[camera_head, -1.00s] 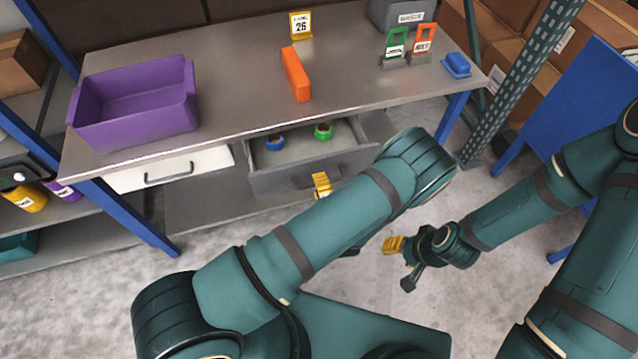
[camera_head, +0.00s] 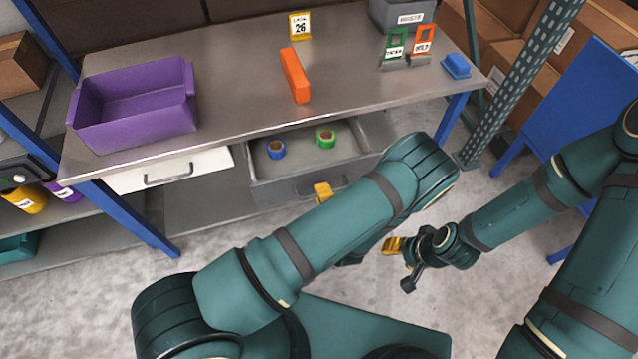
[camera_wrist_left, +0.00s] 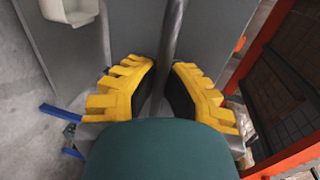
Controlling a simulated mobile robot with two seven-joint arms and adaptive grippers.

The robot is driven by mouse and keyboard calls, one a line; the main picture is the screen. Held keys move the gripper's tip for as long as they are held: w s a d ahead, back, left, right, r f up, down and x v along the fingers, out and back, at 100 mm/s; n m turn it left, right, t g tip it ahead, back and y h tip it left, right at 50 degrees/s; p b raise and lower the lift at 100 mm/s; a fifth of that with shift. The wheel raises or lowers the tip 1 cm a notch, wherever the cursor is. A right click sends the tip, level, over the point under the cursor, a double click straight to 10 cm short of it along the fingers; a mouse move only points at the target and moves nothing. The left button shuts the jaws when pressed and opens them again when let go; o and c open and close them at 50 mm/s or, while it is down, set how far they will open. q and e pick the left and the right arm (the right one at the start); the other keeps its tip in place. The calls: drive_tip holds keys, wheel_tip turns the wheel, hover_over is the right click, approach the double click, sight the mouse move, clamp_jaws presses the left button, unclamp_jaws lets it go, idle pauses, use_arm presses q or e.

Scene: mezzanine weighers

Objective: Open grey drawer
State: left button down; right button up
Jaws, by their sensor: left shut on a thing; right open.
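The grey drawer (camera_head: 285,188) is pulled out under the workbench's front edge. A blue tape roll (camera_head: 277,149) and a green tape roll (camera_head: 325,139) lie inside it. My left gripper (camera_head: 324,190) is at the drawer's front, mostly hidden behind my left forearm in the head view. In the left wrist view, its yellow fingers (camera_wrist_left: 163,88) are shut on the grey bar handle (camera_wrist_left: 172,38). My right gripper (camera_head: 393,246) is open and empty, low over the floor to the right of the left forearm.
A white drawer (camera_head: 200,163) is shut to the left. On the workbench (camera_head: 230,85) are a purple bin (camera_head: 135,108), an orange block (camera_head: 296,76), a yellow number sign (camera_head: 300,25), green and orange tags and a blue box (camera_head: 456,66). A blue panel (camera_head: 585,95) stands at the right.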

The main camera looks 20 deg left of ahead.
use_arm(q)
drive_tip(key=v, duration=0.3)
drive_tip(key=f+v, duration=0.1)
drive_tip(key=shift+s+d+r, duration=0.1)
drive_tip(key=shift+s+d, duration=0.15)
drive_tip(key=shift+s, duration=0.15)
drive_tip(key=c, duration=1)
unclamp_jaws()
